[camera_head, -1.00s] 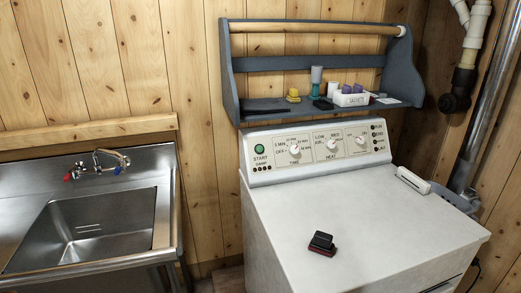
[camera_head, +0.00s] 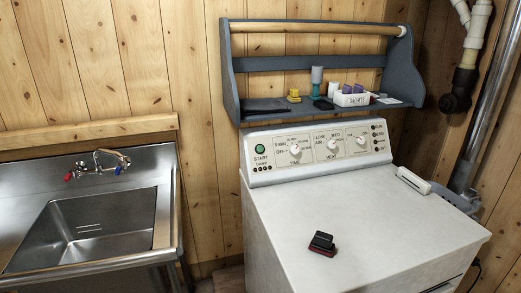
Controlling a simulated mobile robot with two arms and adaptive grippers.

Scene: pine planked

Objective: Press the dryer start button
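The dryer (camera_head: 365,215) is a white machine standing at the right of the head view. Its control panel (camera_head: 315,155) rises along the back edge and carries three white knobs. The green round start button (camera_head: 260,149) is at the panel's left end, above the word START. Nothing covers it. Neither of my grippers shows in the head view.
A small black and red object (camera_head: 322,243) lies on the dryer top, and a white object (camera_head: 413,181) lies at its right edge. A blue-grey shelf (camera_head: 300,62) with small items hangs above the panel. A steel sink (camera_head: 95,225) stands left.

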